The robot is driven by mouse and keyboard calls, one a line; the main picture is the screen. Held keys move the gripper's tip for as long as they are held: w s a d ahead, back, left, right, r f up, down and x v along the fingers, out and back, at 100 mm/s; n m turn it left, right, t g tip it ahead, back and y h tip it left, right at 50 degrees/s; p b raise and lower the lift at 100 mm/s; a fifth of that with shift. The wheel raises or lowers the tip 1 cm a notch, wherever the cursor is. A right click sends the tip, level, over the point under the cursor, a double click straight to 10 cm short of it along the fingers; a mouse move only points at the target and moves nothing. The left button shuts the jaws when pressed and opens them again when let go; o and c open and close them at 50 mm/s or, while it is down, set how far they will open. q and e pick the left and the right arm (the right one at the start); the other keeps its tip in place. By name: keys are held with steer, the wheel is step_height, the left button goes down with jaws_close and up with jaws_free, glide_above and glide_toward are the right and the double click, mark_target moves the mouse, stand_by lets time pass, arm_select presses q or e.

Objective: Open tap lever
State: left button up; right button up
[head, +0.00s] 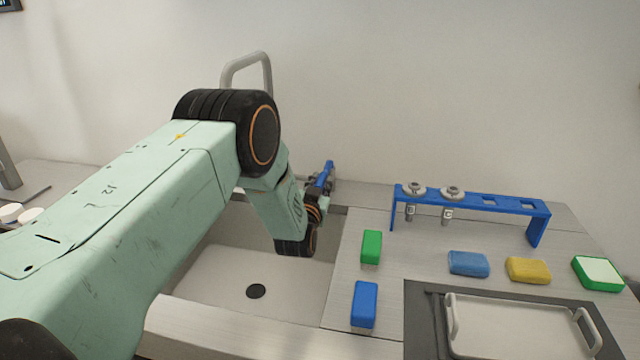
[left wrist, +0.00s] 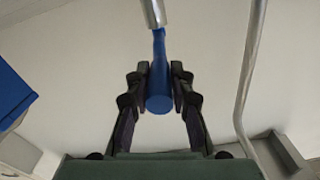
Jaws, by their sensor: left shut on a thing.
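The tap's blue lever (head: 325,174) rises behind the sink, beside my left gripper, at the end of my left arm. In the left wrist view the blue lever (left wrist: 160,88) stands between the two dark fingers of my left gripper (left wrist: 160,87), which are shut on it. The curved metal tap spout (head: 262,66) shows above my arm in the head view. The tap's base is hidden behind my arm. My right gripper is not in view.
The sink (head: 230,290) lies below my left arm. To its right are green (head: 371,246) and blue (head: 364,303) sponges, more sponges, a blue rack (head: 490,200) holding metal nozzles, and a tray with handles (head: 520,325). The wall is close behind.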

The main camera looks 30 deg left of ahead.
arm_select(q)
steer(key=shift+a, duration=0.15)
jaws_close()
steer(key=shift+w+d+r+n+g+y+b, duration=0.1)
steer(key=shift+w+d+n+g+y+b, duration=0.2)
steer(key=shift+d+n+y+b, duration=0.35)
steer(key=shift+w+d+f+n+g+y+b, duration=0.15)
steer(key=shift+d+n+g+y+b, duration=0.25)
steer(key=shift+y, duration=0.5)
steer(key=shift+w+d+r+n+g+y+b, duration=0.15)
steer(key=shift+w+d+n+g+y+b, duration=0.1)
steer(key=shift+d+n+y+b, duration=0.35)
